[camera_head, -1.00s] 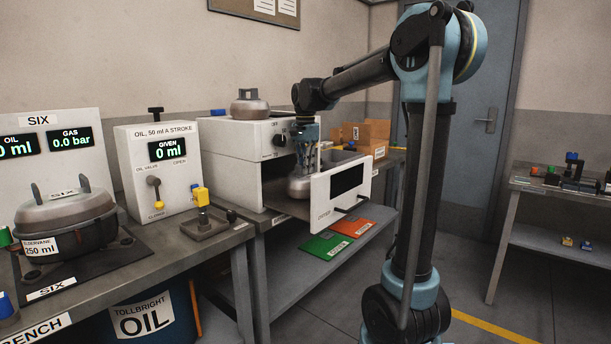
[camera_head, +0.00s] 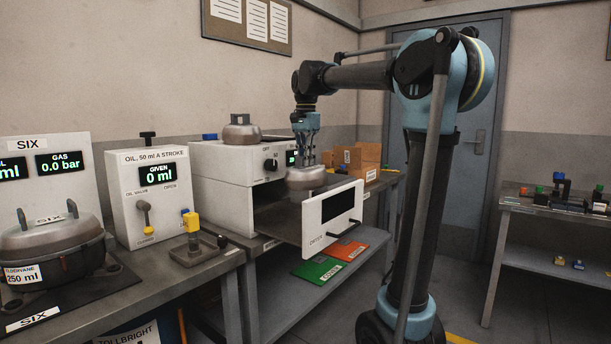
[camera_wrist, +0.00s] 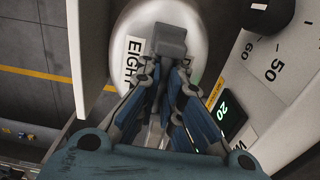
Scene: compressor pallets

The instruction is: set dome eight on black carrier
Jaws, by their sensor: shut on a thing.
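Dome eight (camera_head: 306,178) is a grey metal dome hanging just above the pulled-out oven drawer (camera_head: 333,214). In the wrist view its pale rounded top (camera_wrist: 190,32) carries a label reading EIGHT. In the wrist view the gripper (camera_wrist: 170,45) covers the middle of the dome. I cannot identify the black carrier for certain; dark items (camera_head: 565,192) on the right bench are too small to tell.
The oven (camera_head: 225,180) has another dome (camera_head: 242,133) on top. Cardboard boxes (camera_head: 362,162) stand behind the drawer. On the left bench are the oil unit (camera_head: 150,200) and vessel six (camera_head: 50,243). Open floor lies between my arm and the right bench (camera_head: 545,209).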

